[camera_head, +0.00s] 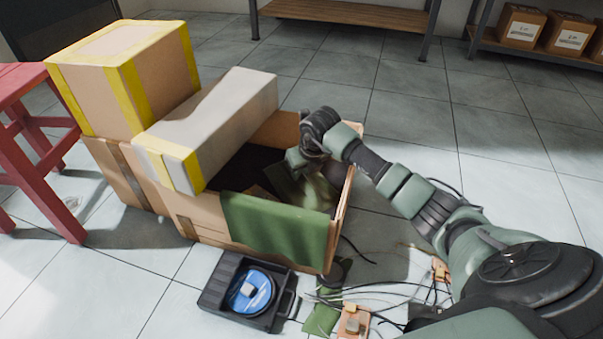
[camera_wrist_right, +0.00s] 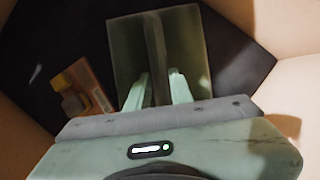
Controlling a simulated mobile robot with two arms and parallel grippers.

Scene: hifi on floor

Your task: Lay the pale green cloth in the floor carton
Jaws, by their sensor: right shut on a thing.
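The open floor carton (camera_head: 208,215) stands on the tiles, with a dark inside. My right gripper (camera_head: 296,160) reaches down into its right end. The pale green cloth (camera_head: 300,187) is inside the carton under this gripper. In the right wrist view the cloth (camera_wrist_right: 190,50) looks like a flat square with a dark stripe down its middle. The right gripper's fingers (camera_wrist_right: 160,90) are shut on it, over the carton's dark bottom. Whether the cloth touches the bottom is unclear. My left gripper is out of view.
A darker green cloth (camera_head: 275,228) hangs over the carton's front wall. Inside lies a small orange-brown part (camera_wrist_right: 88,88). A grey box (camera_head: 215,115) and a taped box (camera_head: 125,70) sit on the left. A black tray (camera_head: 222,285) and loose cables (camera_head: 385,292) lie in front.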

